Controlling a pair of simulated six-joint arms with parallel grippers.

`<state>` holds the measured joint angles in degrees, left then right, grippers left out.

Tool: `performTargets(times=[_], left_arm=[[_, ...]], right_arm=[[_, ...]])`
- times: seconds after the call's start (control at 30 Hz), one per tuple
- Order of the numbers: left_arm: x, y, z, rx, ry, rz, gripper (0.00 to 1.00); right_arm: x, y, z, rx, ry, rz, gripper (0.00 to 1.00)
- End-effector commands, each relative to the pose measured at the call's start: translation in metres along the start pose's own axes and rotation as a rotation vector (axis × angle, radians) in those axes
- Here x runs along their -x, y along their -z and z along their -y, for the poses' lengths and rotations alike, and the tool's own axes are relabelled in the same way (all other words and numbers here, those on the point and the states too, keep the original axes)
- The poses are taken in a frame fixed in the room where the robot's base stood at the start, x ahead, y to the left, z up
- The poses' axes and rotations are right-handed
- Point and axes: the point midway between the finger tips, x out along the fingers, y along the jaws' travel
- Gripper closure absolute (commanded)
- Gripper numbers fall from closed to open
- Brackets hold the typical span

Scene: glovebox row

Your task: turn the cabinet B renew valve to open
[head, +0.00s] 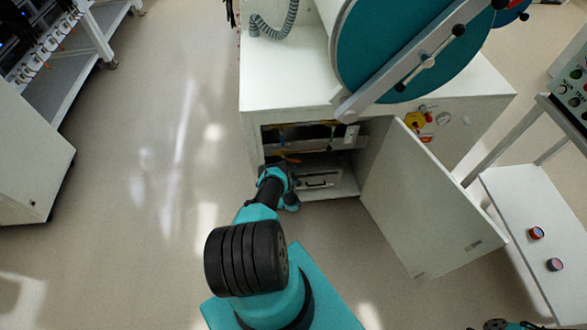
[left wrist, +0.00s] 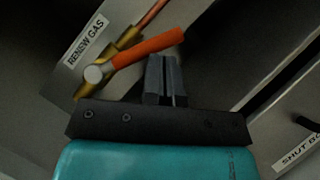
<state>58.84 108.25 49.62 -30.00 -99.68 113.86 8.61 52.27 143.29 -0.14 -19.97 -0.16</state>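The renew valve shows in the left wrist view as a brass body (left wrist: 95,74) with an orange lever handle (left wrist: 148,46), beside a label reading RENEW GAS (left wrist: 87,40). The handle slants up to the right, at an angle to the brass pipe. My left gripper (left wrist: 163,62) has its fingers together, with their tips at the underside of the handle's outer half. I cannot tell whether they touch it. In the head view, my left gripper (head: 290,184) is at the open cabinet's left side, its fingers hard to make out.
The white cabinet (head: 285,85) has its door (head: 425,205) swung open to the right. A label partly reading SHUT (left wrist: 300,158) is at the wrist view's lower right.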

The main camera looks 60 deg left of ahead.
Motion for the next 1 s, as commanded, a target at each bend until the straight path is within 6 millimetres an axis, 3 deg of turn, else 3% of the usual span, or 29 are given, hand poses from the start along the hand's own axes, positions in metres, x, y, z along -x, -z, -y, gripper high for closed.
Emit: performTargets(times=[0.4,1.0], left_arm=[[-0.012,-0.017,-0.005,0.000,-0.001,0.002,1.00],[-0.014,-0.021,-0.007,0.000,0.000,0.000,1.00]], right_arm=[[0.000,0.000,0.000,0.000,0.000,0.000,1.00],[0.000,0.000,0.000,0.000,0.000,0.000,1.00]])
